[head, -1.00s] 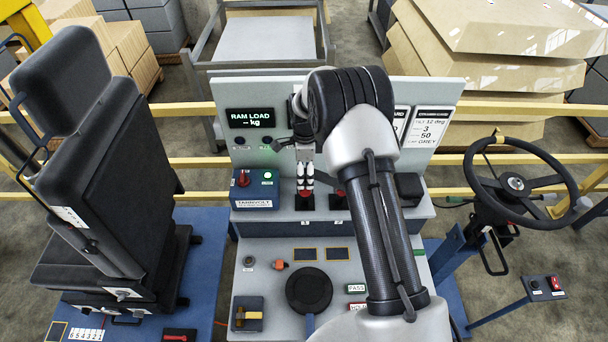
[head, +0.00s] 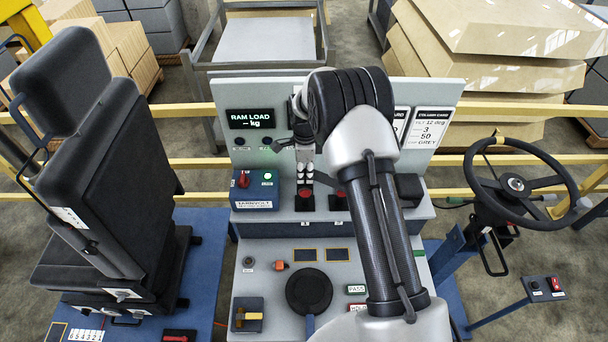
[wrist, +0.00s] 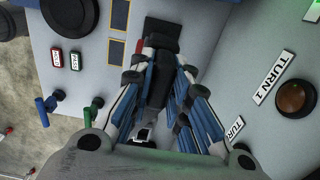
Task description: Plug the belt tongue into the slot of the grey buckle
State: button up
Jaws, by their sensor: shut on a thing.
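My gripper (head: 305,176) hangs over the console shelf, above one of two black bases with red tops. In the wrist view my gripper (wrist: 160,82), with blue and white fingers, is closed around a slim black part (wrist: 157,88). I cannot tell whether that part is the belt tongue. The left red-topped base (head: 305,198) is just under my fingers, and the right one (head: 338,198) stands beside it, close to my arm. I cannot make out a grey buckle or its slot; my gripper and arm cover part of the shelf.
A blue box (head: 256,192) with a red knob and a lit green lamp stands left of my gripper. The upright panel (head: 250,95) rises behind. A black seat (head: 95,170) is at left and a steering wheel (head: 513,183) at right. The console front has a black disc (head: 309,290).

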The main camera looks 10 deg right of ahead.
aim_at(305, 170)
grip_shut()
jog(key=shift+r, duration=0.1)
jog(key=shift+r+p, duration=1.45)
jog(key=shift+r, duration=1.5)
